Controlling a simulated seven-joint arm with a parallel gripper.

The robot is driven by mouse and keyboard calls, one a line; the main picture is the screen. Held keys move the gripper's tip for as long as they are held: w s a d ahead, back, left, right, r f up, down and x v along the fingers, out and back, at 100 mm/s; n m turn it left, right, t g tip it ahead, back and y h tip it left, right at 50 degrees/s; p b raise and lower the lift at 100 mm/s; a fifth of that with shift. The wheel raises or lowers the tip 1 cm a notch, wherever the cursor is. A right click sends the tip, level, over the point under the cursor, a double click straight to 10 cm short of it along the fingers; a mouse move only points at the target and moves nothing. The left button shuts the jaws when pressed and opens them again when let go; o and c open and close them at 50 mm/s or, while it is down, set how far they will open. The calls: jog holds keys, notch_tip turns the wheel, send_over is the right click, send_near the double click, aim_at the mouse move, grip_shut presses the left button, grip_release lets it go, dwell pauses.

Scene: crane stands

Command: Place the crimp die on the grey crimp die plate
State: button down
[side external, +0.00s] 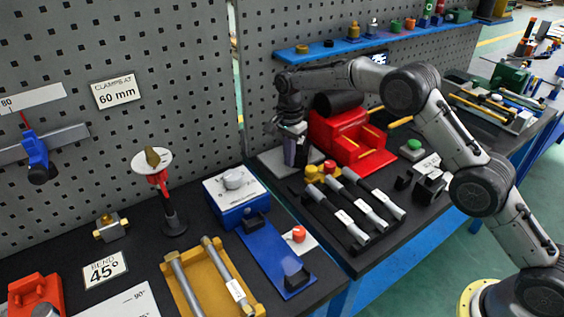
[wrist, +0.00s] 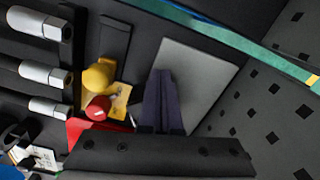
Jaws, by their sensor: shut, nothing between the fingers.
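The grey crimp die plate (side external: 268,160) lies flat on the black bench by the pegboard, left of the red press; in the wrist view its visible surface (wrist: 203,82) is bare. My gripper (side external: 296,163) points down over or beside the plate's right part, its dark fingers (wrist: 160,78) together and empty. They hide part of the plate's edge. I cannot tell for sure which piece is the crimp die. A yellow round piece (wrist: 98,76) and a red round piece (wrist: 97,107) stand on a small yellow plate (wrist: 119,99) beside the fingers.
The red press (side external: 350,138) stands right of my gripper. Several grey-handled tools (side external: 358,205) lie in a dark rack in front. The pegboard (side external: 270,60) rises close behind. A blue shelf (side external: 340,48) hangs above. A gap separates this bench from the left one.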

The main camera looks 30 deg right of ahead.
jog(key=shift+a, duration=0.1)
jog(key=shift+a, duration=0.25)
jog(key=a, duration=0.2)
jog(key=a+r, duration=0.1)
jog(key=shift+s+a+r, duration=0.1)
jog(key=shift+s+a, duration=0.05)
jog(key=shift+s, duration=0.25)
jog(key=shift+s+r+n, duration=0.5)
jog(key=shift+r, duration=3.8)
notch_tip(320, 180, down, 9)
jog(key=shift+f, duration=0.2)
jog(key=d, duration=0.2)
jog(key=w+d, duration=0.1)
jog(key=shift+f, duration=0.3)
jog(key=shift+w+d, duration=0.25)
jog(key=shift+d, duration=0.25)
jog(key=shift+d, duration=0.1)
